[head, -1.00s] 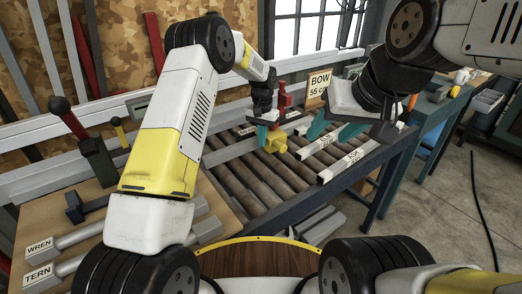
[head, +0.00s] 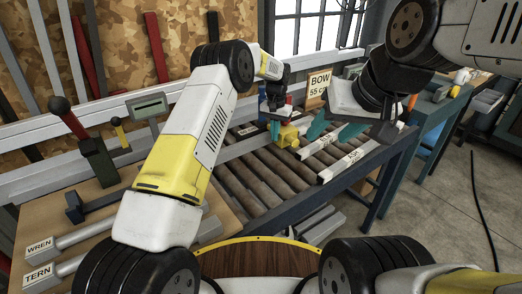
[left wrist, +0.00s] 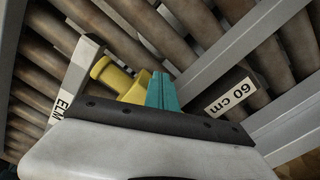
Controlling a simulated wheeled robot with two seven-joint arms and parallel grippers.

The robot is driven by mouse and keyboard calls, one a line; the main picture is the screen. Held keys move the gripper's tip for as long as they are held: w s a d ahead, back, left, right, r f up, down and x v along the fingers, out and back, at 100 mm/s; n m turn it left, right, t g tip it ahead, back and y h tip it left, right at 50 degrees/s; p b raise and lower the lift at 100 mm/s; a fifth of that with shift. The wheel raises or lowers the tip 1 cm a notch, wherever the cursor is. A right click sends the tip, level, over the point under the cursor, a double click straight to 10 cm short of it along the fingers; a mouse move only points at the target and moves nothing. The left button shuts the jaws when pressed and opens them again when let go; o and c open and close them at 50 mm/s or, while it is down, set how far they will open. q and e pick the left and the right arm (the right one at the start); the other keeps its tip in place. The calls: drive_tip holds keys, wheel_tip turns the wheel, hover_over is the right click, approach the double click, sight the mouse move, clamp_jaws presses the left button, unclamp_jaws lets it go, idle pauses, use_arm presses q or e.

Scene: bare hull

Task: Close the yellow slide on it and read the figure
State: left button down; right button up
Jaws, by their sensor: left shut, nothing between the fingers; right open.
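The yellow slide (head: 287,136) is on the roller bench, and in the left wrist view it is a yellow block with a round knob (left wrist: 112,75). It lies against a pale bar labelled ELM (left wrist: 72,85). My left gripper (head: 275,130) is shut and empty. Its teal fingertips (left wrist: 161,91) are right beside the slide and appear to touch it. My right gripper (head: 335,130) is open and empty, to the right over the pale labelled bars. A grey box with a small display (head: 151,105) stands at the left, and I cannot read a figure on it.
A sign reading BOW 55 cm (head: 319,82) stands behind the rollers (head: 253,178). A 60 cm label (left wrist: 230,98) lies near my left fingers.

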use_arm(q)
drive_tip(key=shift+w+d, duration=0.25)
drive_tip(key=shift+d, duration=0.15)
drive_tip(key=shift+r, duration=0.1)
wheel_tip(320, 180, up, 8)
drive_tip(key=s+a, duration=0.1)
drive_tip(key=shift+a, duration=0.4)
idle(0.7)
drive_tip(key=shift+s, duration=0.1)
